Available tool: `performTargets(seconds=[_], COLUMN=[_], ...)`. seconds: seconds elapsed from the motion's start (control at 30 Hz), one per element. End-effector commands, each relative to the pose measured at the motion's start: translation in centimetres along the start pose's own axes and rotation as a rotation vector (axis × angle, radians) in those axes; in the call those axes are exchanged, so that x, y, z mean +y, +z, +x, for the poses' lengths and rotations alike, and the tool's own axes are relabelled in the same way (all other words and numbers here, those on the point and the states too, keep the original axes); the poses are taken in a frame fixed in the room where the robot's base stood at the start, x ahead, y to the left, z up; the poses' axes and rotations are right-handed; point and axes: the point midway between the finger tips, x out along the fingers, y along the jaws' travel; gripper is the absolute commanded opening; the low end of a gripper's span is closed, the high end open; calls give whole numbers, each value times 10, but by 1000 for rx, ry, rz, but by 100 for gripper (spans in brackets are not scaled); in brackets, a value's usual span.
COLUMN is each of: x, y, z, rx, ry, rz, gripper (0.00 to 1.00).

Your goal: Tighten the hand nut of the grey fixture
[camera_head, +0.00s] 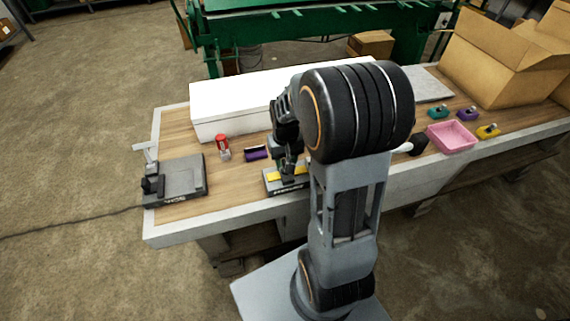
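A low grey fixture (287,188) with lettering on its front edge and a yellow strip (273,177) on top stands near the table's front edge. My gripper (289,173) points down right over it, at or just above its top. My arm comes in from the right and covers part of the view there. No hand nut can be made out; the gripper hides the middle of the fixture. The fingers are too small and dark to show whether they are open or shut.
A grey device with a post (183,177) stands at the table's left end. A red-topped item (222,145), a purple block (256,153) and a long white box (235,105) are near the fixture. A pink tray (450,136) and cardboard box (495,70) are right.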

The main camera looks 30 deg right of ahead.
Motion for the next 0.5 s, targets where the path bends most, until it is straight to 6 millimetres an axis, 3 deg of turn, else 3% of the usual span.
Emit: performTargets(seconds=[0.2,0.5], x=[0,0], y=[0,0], z=[21,26], rx=[-2,1], ry=[0,0], rz=[0,0], gripper=[38,38])
